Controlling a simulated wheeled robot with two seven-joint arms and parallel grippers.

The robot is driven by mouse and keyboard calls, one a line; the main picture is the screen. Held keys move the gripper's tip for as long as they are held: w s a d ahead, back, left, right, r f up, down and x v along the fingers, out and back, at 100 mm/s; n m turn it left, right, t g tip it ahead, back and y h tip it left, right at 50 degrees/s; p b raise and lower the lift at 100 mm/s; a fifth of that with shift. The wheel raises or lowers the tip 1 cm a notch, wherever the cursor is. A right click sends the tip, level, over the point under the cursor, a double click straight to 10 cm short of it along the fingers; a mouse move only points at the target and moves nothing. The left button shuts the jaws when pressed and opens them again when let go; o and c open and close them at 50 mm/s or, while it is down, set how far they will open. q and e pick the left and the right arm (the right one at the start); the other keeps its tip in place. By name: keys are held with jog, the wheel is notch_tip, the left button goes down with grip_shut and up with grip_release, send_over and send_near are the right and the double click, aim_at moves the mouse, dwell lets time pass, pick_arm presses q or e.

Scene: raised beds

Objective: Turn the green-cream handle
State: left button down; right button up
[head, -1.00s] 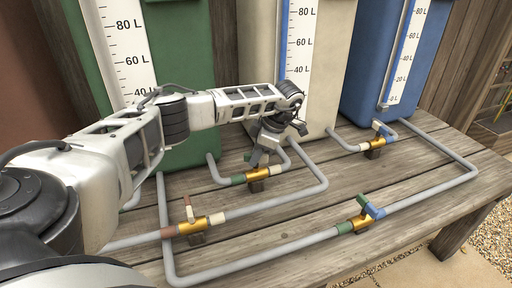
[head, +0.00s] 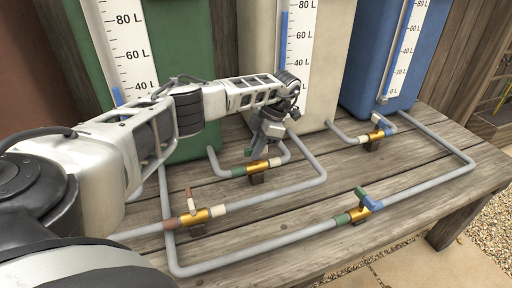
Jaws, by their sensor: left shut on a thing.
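The green-cream valve sits on the grey pipe between the green tank (head: 183,85) and the cream tank (head: 325,70). It has a brass body (head: 257,168) with a green collar (head: 238,172) on its left and a cream collar (head: 275,162) on its right. My left gripper (head: 259,153) points down onto this valve from above and is shut on its handle. The handle is mostly hidden by the fingers, so its exact angle cannot be told. My right gripper is not in view.
Other brass valves stand nearby: red-cream (head: 193,215) at front left, green-blue (head: 361,208) at front right, cream-blue (head: 374,136) at the back. Grey pipes run low over the wooden bench (head: 290,216). The blue tank (head: 363,60) stands at the right.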

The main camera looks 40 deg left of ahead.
pick_arm(q)
jog(key=c, duration=1.5)
grip_release()
jog(key=shift+o, duration=0.3)
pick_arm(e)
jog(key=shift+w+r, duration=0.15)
